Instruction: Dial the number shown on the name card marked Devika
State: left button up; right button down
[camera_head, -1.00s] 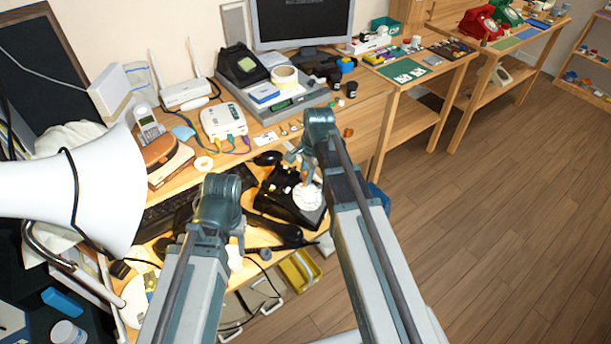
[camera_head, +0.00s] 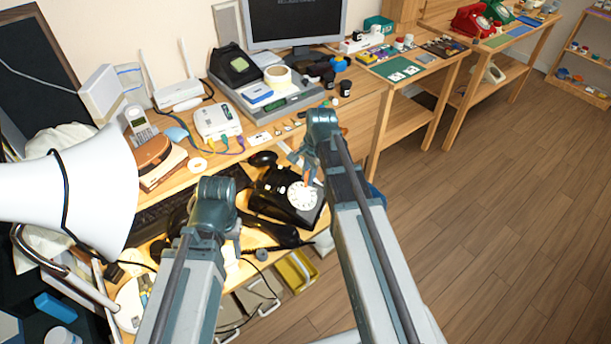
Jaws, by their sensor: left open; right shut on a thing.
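A black dial phone (camera_head: 271,206) with a white round dial (camera_head: 302,195) sits on the desk near its front edge. Its black handset (camera_head: 268,232) appears to lie off the body, in front of it. My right gripper (camera_head: 306,176) is above the far side of the dial, shut on a small orange-brown thing, mostly hidden by the gripper; contact with the dial cannot be told. My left gripper (camera_head: 234,254) is open and empty, left of the phone near the handset. No card marked Devika can be read.
A black keyboard (camera_head: 160,220) lies left of the phone, with a white lamp shade (camera_head: 75,190) at the left. A white box with cables (camera_head: 217,121) and a grey scale (camera_head: 290,104) stand behind. A yellow tray (camera_head: 293,270) is below the front edge. Red (camera_head: 470,20) and green phones stand far right.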

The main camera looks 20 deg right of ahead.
dwell(0.3)
jog(key=shift+s+d+f, duration=0.25)
jog(key=shift+s+d, duration=0.1)
jog(key=shift+d, duration=0.1)
jog(key=shift+s+b, duration=0.1)
jog(key=shift+b, duration=0.2)
jog(key=shift+s+d+f, duration=0.1)
jog(key=shift+s, duration=0.05)
jog(key=shift+s+d+r+p, duration=0.1)
jog(key=shift+d+r+p, duration=0.05)
jog(key=shift+r+p, duration=0.3)
jog(key=shift+s+d+r+p, duration=0.1)
jog(key=shift+d+r+p, duration=0.05)
jog(key=shift+r+p, duration=0.25)
jog(key=shift+r, duration=0.1)
notch_tip(320, 180, up, 6)
jog(key=s+d+p, duration=0.1)
jog(key=d+p, duration=0.1)
jog(key=p, duration=0.4)
jog(key=shift+s, duration=0.4)
jog(key=shift+d, duration=0.1)
